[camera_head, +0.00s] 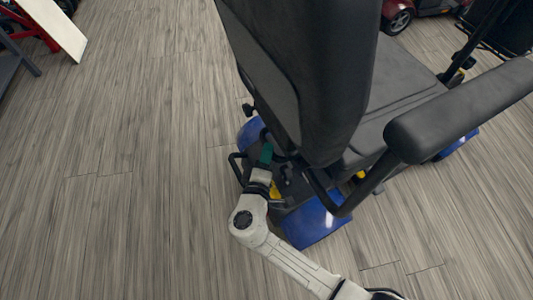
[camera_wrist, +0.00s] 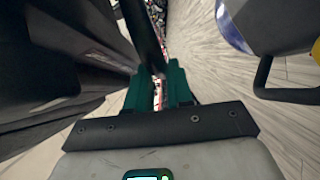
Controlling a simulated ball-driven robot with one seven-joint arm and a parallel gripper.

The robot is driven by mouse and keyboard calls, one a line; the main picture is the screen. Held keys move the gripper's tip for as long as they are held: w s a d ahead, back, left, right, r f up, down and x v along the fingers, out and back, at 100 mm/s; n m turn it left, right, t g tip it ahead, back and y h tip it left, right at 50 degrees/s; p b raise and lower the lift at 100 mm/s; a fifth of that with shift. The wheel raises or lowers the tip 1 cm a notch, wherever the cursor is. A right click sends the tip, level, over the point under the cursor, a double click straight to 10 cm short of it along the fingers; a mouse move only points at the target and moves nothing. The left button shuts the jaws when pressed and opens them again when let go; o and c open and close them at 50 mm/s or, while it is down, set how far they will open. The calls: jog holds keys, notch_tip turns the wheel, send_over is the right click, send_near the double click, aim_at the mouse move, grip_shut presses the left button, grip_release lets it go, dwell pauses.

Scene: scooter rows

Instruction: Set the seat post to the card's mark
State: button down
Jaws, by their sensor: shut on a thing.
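A mobility scooter with a dark padded seat (camera_head: 315,65) and blue body panels (camera_head: 316,218) stands in the middle of the head view. My gripper (camera_head: 267,153) has green fingers and reaches low behind the seat back. In the wrist view my gripper (camera_wrist: 160,78) is closed around a slim dark bar (camera_wrist: 143,32) that runs up and away between its fingertips. I cannot tell which part of the scooter this bar is. The seat post and its marks are hidden under the seat in the head view. I see no card in either view.
A black armrest (camera_head: 465,105) juts out at the right. A black loop bar (camera_head: 237,168) stands left of my gripper, and one also shows at right in the wrist view (camera_wrist: 290,95). A red scooter (camera_head: 415,8) is at the back.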

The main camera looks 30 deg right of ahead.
notch_tip(320, 180, up, 6)
jog(key=p, duration=0.3)
jog(key=shift+d+f, duration=0.1)
jog(key=c, duration=1.3)
grip_release()
jog(key=p, duration=0.2)
send_near(269, 135)
jog(key=v, duration=0.4)
